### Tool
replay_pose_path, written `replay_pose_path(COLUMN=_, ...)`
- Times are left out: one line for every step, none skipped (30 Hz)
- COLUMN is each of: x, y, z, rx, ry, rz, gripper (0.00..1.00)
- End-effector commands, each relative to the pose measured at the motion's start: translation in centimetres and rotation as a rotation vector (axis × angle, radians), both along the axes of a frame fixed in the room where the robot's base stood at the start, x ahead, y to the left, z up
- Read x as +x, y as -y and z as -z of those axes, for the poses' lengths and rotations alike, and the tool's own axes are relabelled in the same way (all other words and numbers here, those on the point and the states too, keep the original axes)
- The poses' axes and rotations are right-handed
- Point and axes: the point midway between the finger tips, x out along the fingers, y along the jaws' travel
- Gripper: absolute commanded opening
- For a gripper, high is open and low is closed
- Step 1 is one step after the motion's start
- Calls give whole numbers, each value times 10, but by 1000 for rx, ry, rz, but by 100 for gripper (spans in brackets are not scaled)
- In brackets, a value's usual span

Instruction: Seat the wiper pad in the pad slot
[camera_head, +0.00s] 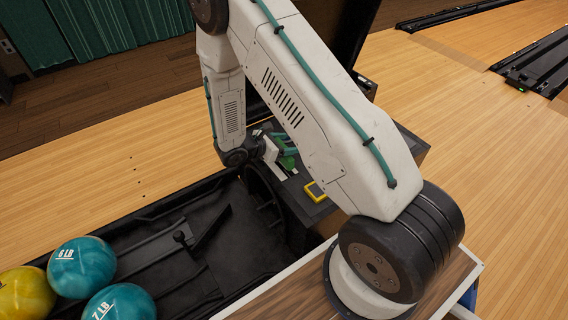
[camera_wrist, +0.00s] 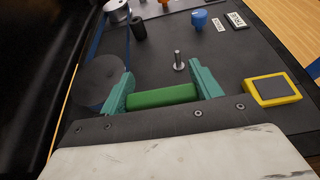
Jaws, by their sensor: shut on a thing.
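In the wrist view the green wiper pad (camera_wrist: 162,96) is a bar lying crosswise between the two teal fingers of my gripper (camera_wrist: 160,92). The fingers are shut on its ends. In the head view the pad (camera_head: 288,163) is a small green patch beside the gripper (camera_head: 284,152), partly hidden by my arm. The gripper is over the dark panel (camera_wrist: 222,62) of the machine. I cannot make out the pad slot in either view. Whether the pad touches the panel cannot be told.
Near the pad are an upright metal pin (camera_wrist: 178,60), a blue knob (camera_wrist: 199,19), a black cylinder (camera_wrist: 139,28), a dark round disc (camera_wrist: 100,80) and a yellow-framed device (camera_wrist: 271,89). The black ball tray (camera_head: 228,245) holds teal balls (camera_head: 82,266) and a yellow ball (camera_head: 25,292).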

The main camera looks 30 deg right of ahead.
Motion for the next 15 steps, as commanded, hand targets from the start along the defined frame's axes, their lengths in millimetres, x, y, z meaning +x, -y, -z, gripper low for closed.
replay_pose_path(x=0, y=0, z=10, rx=0, ry=-2, rz=0, gripper=38)
replay_pose_path(x=0, y=1, z=14, rx=0, ry=-2, rz=1, gripper=38)
replay_pose_path(x=0, y=1, z=19, rx=0, ry=0, rz=1, gripper=38)
replay_pose_path(x=0, y=1, z=21, rx=1, ry=0, rz=1, gripper=38)
replay_pose_path(x=0, y=1, z=24, rx=1, ry=0, rz=1, gripper=38)
replay_pose_path(x=0, y=1, z=26, rx=1, ry=0, rz=0, gripper=38)
replay_pose_path(x=0, y=1, z=28, rx=1, ry=0, rz=0, gripper=38)
replay_pose_path(x=0, y=1, z=30, rx=1, ry=0, rz=0, gripper=38)
replay_pose_path(x=0, y=1, z=35, rx=1, ry=0, rz=0, gripper=38)
replay_pose_path(x=0, y=1, z=39, rx=1, ry=-1, rz=0, gripper=38)
replay_pose_path(x=0, y=1, z=43, rx=1, ry=-1, rz=0, gripper=38)
replay_pose_path(x=0, y=1, z=50, rx=1, ry=-1, rz=-2, gripper=38)
replay_pose_path(x=0, y=1, z=55, rx=1, ry=-2, rz=-2, gripper=38)
replay_pose_path(x=0, y=1, z=59, rx=1, ry=-1, rz=-2, gripper=38)
replay_pose_path(x=0, y=1, z=64, rx=1, ry=-1, rz=-1, gripper=38)
